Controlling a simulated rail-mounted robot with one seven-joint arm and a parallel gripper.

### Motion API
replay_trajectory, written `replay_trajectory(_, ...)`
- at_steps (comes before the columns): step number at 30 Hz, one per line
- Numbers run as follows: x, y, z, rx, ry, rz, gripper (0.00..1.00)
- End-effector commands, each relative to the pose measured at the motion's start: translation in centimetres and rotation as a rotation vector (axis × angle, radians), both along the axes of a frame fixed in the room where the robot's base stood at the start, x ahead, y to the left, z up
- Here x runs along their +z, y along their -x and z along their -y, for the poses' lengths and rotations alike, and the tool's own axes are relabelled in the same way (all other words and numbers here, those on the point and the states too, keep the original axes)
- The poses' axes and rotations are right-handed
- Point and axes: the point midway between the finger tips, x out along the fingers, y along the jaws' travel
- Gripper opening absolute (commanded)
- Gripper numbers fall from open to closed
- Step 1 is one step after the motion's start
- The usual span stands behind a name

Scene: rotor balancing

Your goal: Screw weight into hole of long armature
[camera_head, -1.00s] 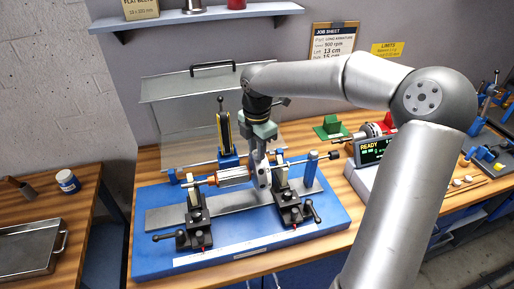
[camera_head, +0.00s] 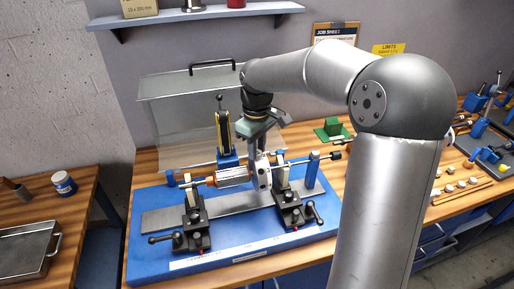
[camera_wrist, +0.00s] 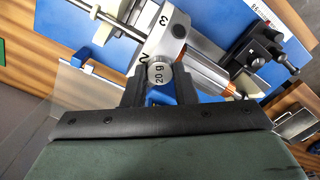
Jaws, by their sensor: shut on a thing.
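The long armature (camera_head: 233,176) lies level across the balancing stand, with a copper-coloured winding and a pale disc (camera_head: 263,180). In the wrist view the disc (camera_wrist: 172,30) shows the numbers 2 and 3 and a dark hole near the 3. My gripper (camera_wrist: 159,88) is shut on a round grey weight (camera_wrist: 158,73) marked 20 g. The weight is at the disc's rim beside the 2; whether its thread is in a hole is hidden. In the head view my gripper (camera_head: 259,163) points down at the disc from above.
The blue base (camera_head: 205,262) carries black clamp supports (camera_head: 289,207) on both sides of the disc. A clear guard (camera_head: 172,120) stands behind. A metal tray (camera_head: 25,250) is on the left table.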

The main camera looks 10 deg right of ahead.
Motion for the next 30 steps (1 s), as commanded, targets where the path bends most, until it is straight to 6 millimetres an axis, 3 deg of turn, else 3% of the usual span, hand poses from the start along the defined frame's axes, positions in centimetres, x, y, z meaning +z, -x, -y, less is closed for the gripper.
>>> replay_trajectory(21, -0.38, 0.03, -0.22, -1.382, -0.002, -0.005, 0.03)
replay_trajectory(22, -0.33, 0.03, -0.14, -1.372, -0.002, -0.005, 0.34)
replay_trajectory(24, -0.31, 0.02, -0.1, -1.368, -0.002, -0.004, 0.51)
replay_trajectory(30, -0.23, -0.02, -0.06, -1.367, -0.002, -0.003, 0.51)
